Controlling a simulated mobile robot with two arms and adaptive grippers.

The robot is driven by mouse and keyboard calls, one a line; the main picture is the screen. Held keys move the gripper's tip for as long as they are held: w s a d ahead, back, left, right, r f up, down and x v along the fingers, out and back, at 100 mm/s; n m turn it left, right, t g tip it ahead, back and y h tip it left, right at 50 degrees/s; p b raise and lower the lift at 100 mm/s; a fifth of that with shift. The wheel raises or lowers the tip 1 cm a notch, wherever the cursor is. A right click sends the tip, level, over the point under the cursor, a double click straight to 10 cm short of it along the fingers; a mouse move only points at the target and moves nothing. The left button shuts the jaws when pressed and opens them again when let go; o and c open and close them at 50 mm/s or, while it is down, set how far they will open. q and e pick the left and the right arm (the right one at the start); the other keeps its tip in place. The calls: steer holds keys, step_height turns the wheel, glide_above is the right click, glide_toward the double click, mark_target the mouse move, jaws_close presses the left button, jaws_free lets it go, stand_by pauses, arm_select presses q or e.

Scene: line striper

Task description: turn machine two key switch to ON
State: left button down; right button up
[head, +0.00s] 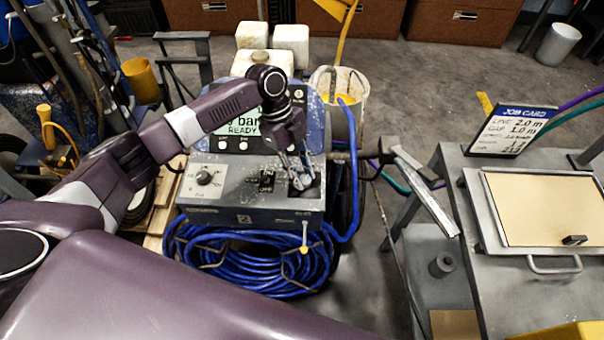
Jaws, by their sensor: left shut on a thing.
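Machine two (228,212) stands ahead of me, with a "2" on the front of its grey control box. Its lit display (243,124) reads "bar" and "READY". My left gripper (302,180) reaches down to the right end of the control box top. It is shut on a small silver part there, which seems to be the key switch (303,183); the fingers cover much of it, and I cannot tell which way it is turned. A black switch (266,179) with an OFF label is just left of it. My right gripper is out of view.
A round dial (204,178) sits at the box's left. A coiled blue hose (255,262) hangs in front, and a metal bar (425,190) juts out right. A workbench (460,235) with a job card (512,130) stands further right.

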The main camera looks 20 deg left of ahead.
arm_select(q)
steer(key=c, duration=1.6)
jaws_free()
steer(key=v, duration=1.2)
